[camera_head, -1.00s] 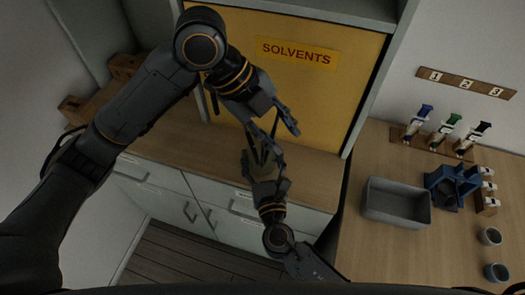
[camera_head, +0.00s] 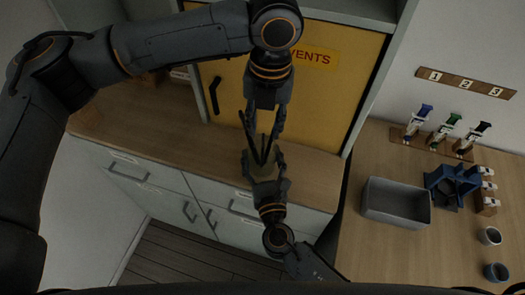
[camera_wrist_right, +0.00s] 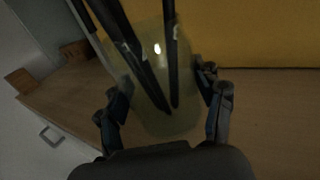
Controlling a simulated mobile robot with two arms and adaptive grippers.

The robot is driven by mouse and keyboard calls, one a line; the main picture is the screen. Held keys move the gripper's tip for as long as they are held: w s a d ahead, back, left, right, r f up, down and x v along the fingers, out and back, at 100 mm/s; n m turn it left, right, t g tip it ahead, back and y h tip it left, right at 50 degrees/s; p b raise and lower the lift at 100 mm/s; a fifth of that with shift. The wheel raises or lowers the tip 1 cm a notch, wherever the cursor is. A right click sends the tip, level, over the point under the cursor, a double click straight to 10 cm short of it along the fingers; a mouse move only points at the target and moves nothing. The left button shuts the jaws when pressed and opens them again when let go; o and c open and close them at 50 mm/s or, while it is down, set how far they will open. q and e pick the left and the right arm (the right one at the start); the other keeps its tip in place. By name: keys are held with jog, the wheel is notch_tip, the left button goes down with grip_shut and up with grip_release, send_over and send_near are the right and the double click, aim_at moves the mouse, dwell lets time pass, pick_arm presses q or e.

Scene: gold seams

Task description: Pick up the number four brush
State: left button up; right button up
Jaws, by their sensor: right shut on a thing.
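A translucent pale yellow jar (camera_head: 265,170) holds several dark brushes (camera_head: 257,146) standing tilted in it. My right gripper (camera_head: 264,183) is shut around the jar, in front of the cabinet counter. In the right wrist view, the jar (camera_wrist_right: 165,118) sits between my right fingers, and brush handles (camera_wrist_right: 140,62) rise from it. Small pale labels show on the handles, but their numbers are too blurred to read. My left gripper (camera_head: 264,122) points down just above the jar with its fingers apart at the brush tops. I cannot tell whether it touches a brush.
A yellow SOLVENTS cabinet door (camera_head: 330,85) stands behind. The left counter (camera_head: 130,120) is mostly clear.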

aim_at(263, 149)
pick_arm(q)
jog(key=shift+s+a+f, duration=0.1)
jog(key=shift+f, duration=1.6)
jog(key=shift+a+f, duration=0.1)
jog(key=shift+f, duration=1.55)
grip_shut()
